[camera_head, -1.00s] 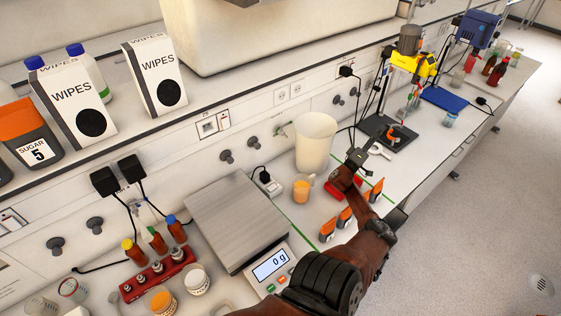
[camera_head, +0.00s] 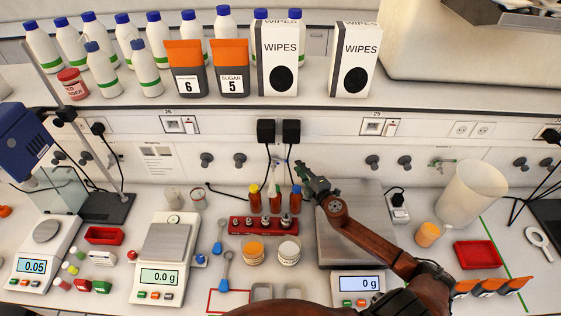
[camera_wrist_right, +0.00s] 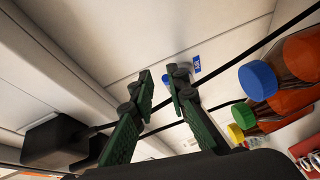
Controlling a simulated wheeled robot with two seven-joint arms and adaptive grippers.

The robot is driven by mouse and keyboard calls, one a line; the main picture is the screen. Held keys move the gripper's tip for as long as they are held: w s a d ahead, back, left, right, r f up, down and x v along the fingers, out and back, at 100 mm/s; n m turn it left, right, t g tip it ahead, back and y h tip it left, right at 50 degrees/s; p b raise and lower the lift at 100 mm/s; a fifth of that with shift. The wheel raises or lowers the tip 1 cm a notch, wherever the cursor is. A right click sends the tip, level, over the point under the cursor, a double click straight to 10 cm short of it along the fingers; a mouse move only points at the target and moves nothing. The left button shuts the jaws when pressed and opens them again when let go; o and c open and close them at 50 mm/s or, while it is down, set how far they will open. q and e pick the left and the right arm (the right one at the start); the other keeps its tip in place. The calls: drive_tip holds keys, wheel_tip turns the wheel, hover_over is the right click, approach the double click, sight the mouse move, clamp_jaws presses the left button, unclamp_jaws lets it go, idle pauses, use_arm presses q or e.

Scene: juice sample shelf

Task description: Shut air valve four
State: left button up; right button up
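My right gripper (camera_head: 303,172) reaches up to the white wall panel, just below two black plugs (camera_head: 278,131). In the right wrist view its two green fingers (camera_wrist_right: 160,80) stand apart with a gap between the tips. My left gripper is out of view.
Black cords hang from the plugs. A scale with a metal plate (camera_head: 350,252) lies under my forearm.

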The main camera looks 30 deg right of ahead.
sight(283, 160)
drive_tip(key=shift+n+y, duration=0.4)
drive_tip(key=shift+y, duration=0.2)
drive_tip(key=w+a, duration=0.1)
drive_tip(key=w, duration=0.1)
drive_tip(key=w+a, duration=0.1)
drive_tip(key=w, duration=0.2)
drive_tip(key=w+a+f, duration=0.1)
drive_tip(key=w, duration=0.2)
drive_tip(key=shift+a, duration=0.2)
drive_tip(key=shift+c, duration=0.4)
clamp_jaws()
